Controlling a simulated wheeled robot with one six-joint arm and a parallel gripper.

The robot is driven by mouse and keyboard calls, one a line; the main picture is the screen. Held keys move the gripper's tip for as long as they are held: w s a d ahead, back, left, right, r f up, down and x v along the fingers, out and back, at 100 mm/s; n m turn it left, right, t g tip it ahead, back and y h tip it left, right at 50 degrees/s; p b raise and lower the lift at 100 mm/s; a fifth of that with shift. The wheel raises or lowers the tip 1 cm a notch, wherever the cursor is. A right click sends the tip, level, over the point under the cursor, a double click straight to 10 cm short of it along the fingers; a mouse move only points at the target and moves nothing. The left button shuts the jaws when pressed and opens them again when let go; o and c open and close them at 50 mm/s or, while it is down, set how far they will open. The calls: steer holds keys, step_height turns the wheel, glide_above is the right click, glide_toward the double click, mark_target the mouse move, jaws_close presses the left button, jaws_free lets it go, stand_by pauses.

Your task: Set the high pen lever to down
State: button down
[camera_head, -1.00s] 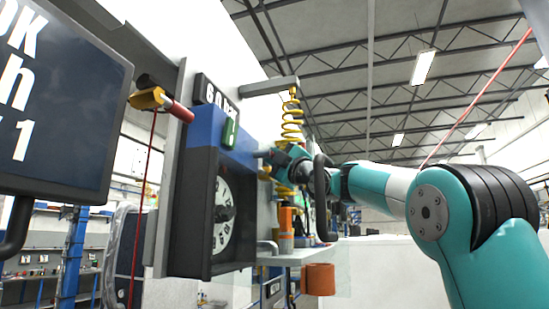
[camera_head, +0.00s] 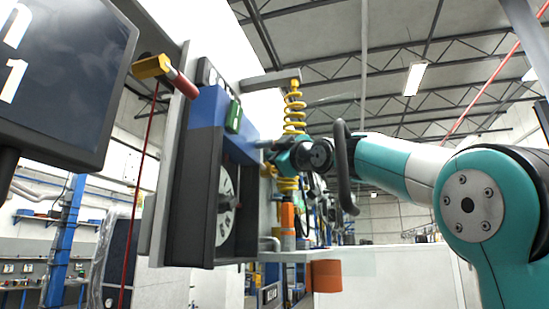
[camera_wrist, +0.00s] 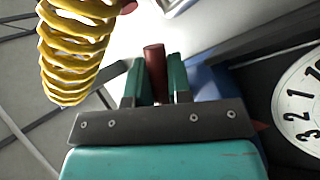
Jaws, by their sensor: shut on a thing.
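My gripper (camera_head: 265,144) is at the right side of the upright blue and grey panel (camera_head: 209,108), level with the lower part of its blue top. In the wrist view my gripper (camera_wrist: 156,72) has its two green fingers closed on the sides of a dark red handle (camera_wrist: 154,62), whose end sticks up between them. This handle seems to be the lever. Its base and pivot are hidden behind the fingers and wrist, so its exact tilt cannot be told. In the head view the held handle is too small to make out.
A yellow coil spring (camera_head: 293,110) hangs close to the wrist and also shows in the wrist view (camera_wrist: 75,50). A white numbered dial (camera_head: 226,205) sits below the blue part. A yellow block (camera_head: 151,67) with a red bar is at upper left. An orange cup (camera_head: 325,276) hangs below the shelf.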

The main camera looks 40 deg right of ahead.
steer(key=shift+s+a+f+m+g+h+p, duration=0.1)
steer(key=shift+f+m+g+h+p, duration=0.15)
steer(key=shift+m+g, duration=0.3)
steer(key=shift+s+a+f+m+g+h+p, duration=0.1)
steer(key=shift+m+g+h, duration=0.25)
steer(key=shift+m, duration=0.4)
steer(key=shift+f, duration=0.1)
steer(key=c, duration=1.3)
jaws_free()
steer(key=shift+c, duration=0.2)
steer(key=s+f+b, duration=0.2)
steer(key=s+b, duration=0.4)
steer(key=s, duration=1.1)
steer(key=shift+f+b, duration=0.3)
steer(key=shift+b, duration=0.1)
steer(key=shift+s+a, duration=0.1)
